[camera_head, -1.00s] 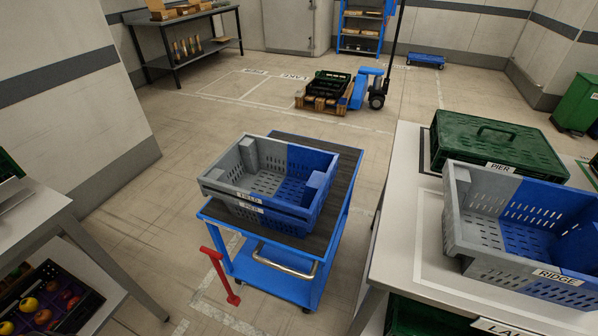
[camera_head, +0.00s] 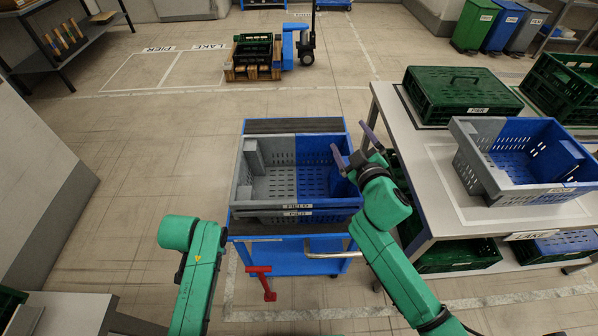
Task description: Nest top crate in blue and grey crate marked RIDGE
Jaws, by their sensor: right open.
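Two blue and grey crates are nested in a stack on a blue trolley. The top crate (camera_head: 262,208) is empty, and the lower crate (camera_head: 282,219) shows only as a band under its rim. Both have white front labels too small to read surely. The blue and grey crate marked RIDGE (camera_head: 478,170) sits empty on the right table; its label is hard to read now. My right gripper (camera_head: 354,147) is open, its fingers apart at the top crate's right rim, with no clear contact. My left arm shows at lower left, but its gripper is not visible.
The trolley (camera_head: 290,258) has a metal handle and red lever. A pallet jack (camera_head: 300,48) stands behind; floor to the left is clear.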

